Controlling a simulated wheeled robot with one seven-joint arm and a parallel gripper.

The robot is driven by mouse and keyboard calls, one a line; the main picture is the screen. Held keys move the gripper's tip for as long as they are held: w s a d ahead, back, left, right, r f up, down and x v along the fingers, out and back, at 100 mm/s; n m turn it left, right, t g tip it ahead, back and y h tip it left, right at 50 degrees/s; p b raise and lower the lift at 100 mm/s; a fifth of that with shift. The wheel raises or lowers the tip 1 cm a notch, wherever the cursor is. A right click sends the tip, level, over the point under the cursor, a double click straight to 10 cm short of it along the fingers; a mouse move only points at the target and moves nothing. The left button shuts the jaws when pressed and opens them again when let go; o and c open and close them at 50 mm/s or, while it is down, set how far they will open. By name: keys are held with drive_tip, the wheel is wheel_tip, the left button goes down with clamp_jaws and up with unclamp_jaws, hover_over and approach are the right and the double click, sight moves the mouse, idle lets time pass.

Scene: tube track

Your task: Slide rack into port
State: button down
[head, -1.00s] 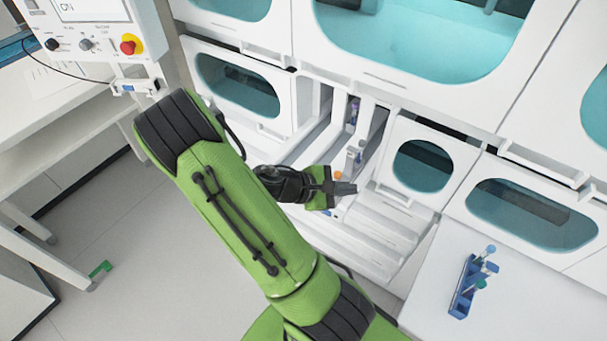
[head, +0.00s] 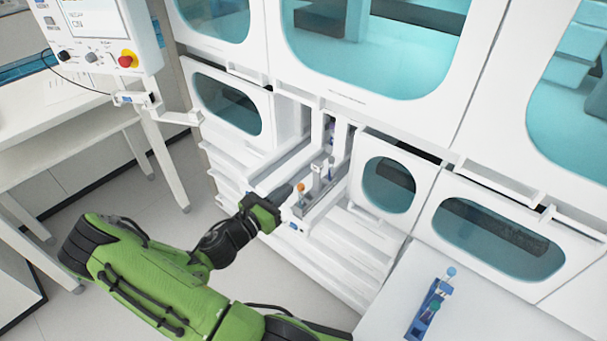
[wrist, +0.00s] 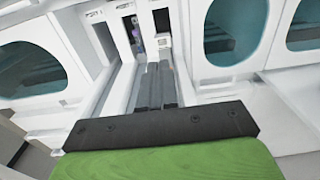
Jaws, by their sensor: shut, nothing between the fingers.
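A narrow grey rack (head: 322,199) lies along a track in the white machine, its length pointing toward the port (head: 329,122), a tall slot in the machine wall. How far the rack's far end reaches into the port is unclear. My gripper (head: 288,190) is shut and empty, its dark fingers at the left of the rack's near end. I cannot tell whether they touch it. In the wrist view the shut fingers (wrist: 155,85) point along the track toward the slots, hiding part of it.
White stepped tracks (head: 345,245) lie right of the rack. Windowed doors stand on both sides, one close at right (head: 388,185). A blue tube rack (head: 428,308) stands on the white bench at lower right. A control panel (head: 95,40) is at upper left.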

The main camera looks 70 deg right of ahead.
sight(314, 167)
drive_tip(key=x, duration=0.9)
drive_tip(key=shift+s+d+b, duration=0.1)
drive_tip(key=shift+s+b, duration=0.05)
drive_tip(key=shift+b, duration=0.15)
